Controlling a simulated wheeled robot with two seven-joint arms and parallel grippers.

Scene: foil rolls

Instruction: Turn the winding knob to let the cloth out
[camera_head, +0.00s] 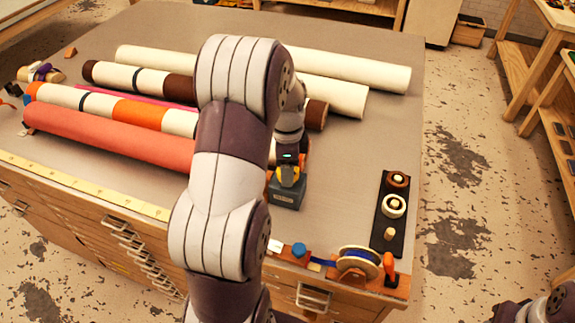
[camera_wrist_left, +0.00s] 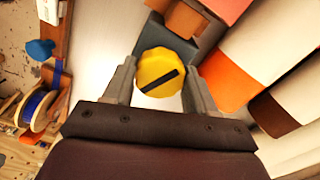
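The yellow winding knob (camera_head: 287,173) sits on a blue-grey block (camera_head: 286,195) near the table's front edge, partly hidden by my left arm. In the left wrist view the knob (camera_wrist_left: 160,72) is faceted and has a slanting black bar on its face. My left gripper (camera_wrist_left: 160,85) is open, with one finger on each side of the knob. Narrow gaps seem to show between fingers and knob. In the head view the left gripper (camera_head: 288,165) is mostly hidden by its own arm. A coral roll (camera_head: 110,138) lies left of the block. My right gripper is not in view.
Several rolls, including a long cream roll (camera_head: 350,70), lie behind and left. A spool with blue ribbon (camera_head: 358,262), a blue knob (camera_head: 298,250) and an orange handle (camera_head: 389,265) stand at the front edge. A black tray (camera_head: 381,240) with round pieces lies right.

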